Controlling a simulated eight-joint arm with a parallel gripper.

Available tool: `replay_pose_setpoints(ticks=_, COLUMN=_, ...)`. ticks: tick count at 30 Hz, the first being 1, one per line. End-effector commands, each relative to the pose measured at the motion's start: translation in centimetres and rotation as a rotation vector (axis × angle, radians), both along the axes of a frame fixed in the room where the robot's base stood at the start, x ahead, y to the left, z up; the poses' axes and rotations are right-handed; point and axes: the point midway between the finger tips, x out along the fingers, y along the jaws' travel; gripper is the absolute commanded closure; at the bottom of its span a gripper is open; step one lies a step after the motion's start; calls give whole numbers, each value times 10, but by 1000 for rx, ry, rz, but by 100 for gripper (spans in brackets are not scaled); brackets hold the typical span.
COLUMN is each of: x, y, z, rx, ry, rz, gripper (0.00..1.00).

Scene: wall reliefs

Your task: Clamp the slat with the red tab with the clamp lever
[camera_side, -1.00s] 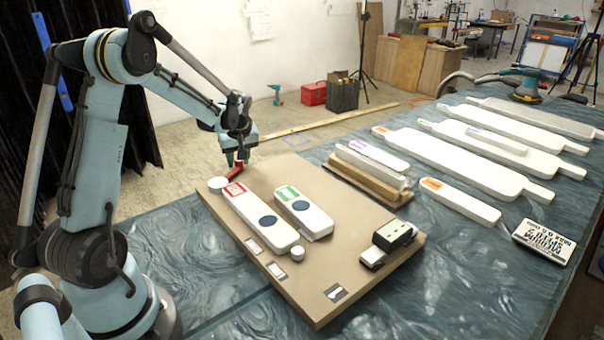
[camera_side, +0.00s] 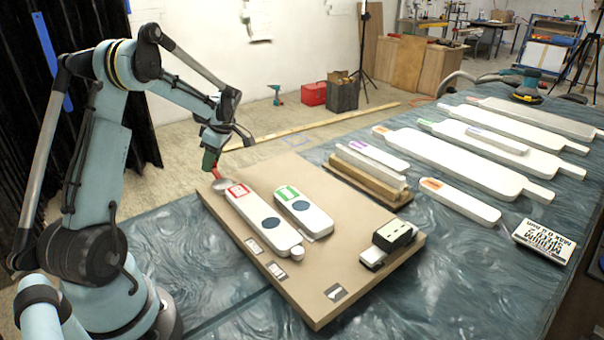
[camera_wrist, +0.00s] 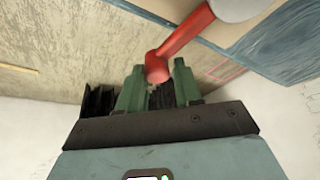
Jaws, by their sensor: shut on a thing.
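The white slat with the red tab (camera_side: 258,213) lies on the tan board, its red-tabbed end near the board's left corner. The clamp lever (camera_side: 216,173) is a red handle on a round pale clamp head (camera_side: 221,185), which sits at that end of the slat. Whether the head presses on the slat, I cannot tell. My gripper (camera_side: 211,163) is at the free end of the lever. In the wrist view, the lever's red tip (camera_wrist: 157,68) is between my green fingers (camera_wrist: 158,86), shut on it.
A white slat with a green tab (camera_side: 305,214) lies beside it on the board (camera_side: 300,297). A dark green and white block (camera_side: 393,235) stands at the right front. More slats (camera_side: 460,200) and a printed label card (camera_side: 544,241) lie on the blue table to the right.

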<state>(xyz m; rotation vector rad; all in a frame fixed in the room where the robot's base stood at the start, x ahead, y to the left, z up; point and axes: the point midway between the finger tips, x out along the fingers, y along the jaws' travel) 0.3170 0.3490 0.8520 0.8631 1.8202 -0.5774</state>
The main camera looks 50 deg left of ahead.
Motion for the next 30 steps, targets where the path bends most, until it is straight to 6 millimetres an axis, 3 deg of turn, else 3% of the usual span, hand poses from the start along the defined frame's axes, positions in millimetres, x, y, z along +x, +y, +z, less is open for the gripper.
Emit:
replay_pose_setpoints(ticks=12, x=-11, y=-2, z=-2, rx=-4, ry=-10, rz=171, gripper=100)
replay_pose_setpoints(ticks=28, x=-12, y=-2, z=-2, rx=-2, ry=-14, rz=190, gripper=100)
replay_pose_setpoints(ticks=29, x=-12, y=-2, z=-2, rx=-2, ry=-14, rz=190, gripper=61)
replay_pose_setpoints(ticks=30, x=-11, y=-2, z=-2, rx=-2, ry=-14, rz=189, gripper=55)
